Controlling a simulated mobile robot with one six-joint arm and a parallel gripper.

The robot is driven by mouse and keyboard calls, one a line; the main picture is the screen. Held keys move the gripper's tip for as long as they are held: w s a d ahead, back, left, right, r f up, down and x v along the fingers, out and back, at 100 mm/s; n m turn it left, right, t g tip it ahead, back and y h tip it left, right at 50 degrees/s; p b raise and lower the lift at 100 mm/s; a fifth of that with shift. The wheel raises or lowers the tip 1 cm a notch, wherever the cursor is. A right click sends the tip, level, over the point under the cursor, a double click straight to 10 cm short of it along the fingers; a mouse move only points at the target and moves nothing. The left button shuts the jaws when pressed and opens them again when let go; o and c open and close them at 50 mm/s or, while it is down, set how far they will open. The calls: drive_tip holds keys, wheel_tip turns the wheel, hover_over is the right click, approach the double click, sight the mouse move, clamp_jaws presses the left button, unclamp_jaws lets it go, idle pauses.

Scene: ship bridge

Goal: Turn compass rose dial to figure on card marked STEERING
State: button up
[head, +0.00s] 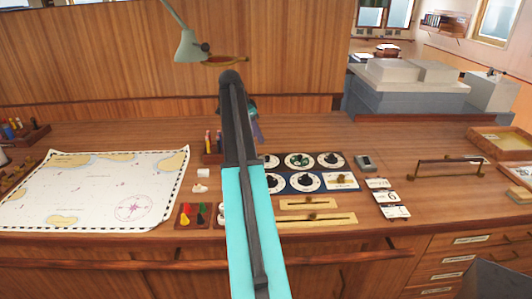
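A panel of round dials with white rims and knobs lies on the desk right of my arm. Its upper row has a dial with a green knob (299,160) and a dial with a black knob (329,160). Its lower row, on blue, has another black-knobbed dial (306,181). I cannot tell which is the compass rose dial; some dials are partly behind my arm. Small white cards (391,211) stand right of the panel; a dark figure like a 6 shows, but STEERING is not readable. My gripper (254,128) is mostly hidden behind my arm, above the desk behind the panel.
A chart (90,190) covers the left of the desk. Coloured pegs (186,214) and brass sliders (315,220) lie near the front edge. A lamp (190,47) hangs above. A brass-railed frame (447,168) stands right of the cards. Bare wood lies behind the panel.

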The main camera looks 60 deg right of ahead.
sight(268, 157)
drive_tip(key=shift+p+x, duration=1.55)
drive_tip(key=shift+x, duration=4)
drive_tip(key=shift+d, duration=0.1)
clamp_jaws()
drive_tip(key=shift+s+n+b, duration=0.1)
drive_tip(key=shift+n+b, duration=0.3)
drive_tip(key=shift+s+f+n+t+h+b, duration=0.1)
drive_tip(key=shift+n+t+h+b, duration=0.3)
drive_tip(key=shift+n, duration=0.5)
drive_tip(key=shift+s+n+t+b, duration=0.15)
drive_tip(key=shift+n+t+b, duration=0.5)
drive_tip(key=shift+n, duration=0.95)
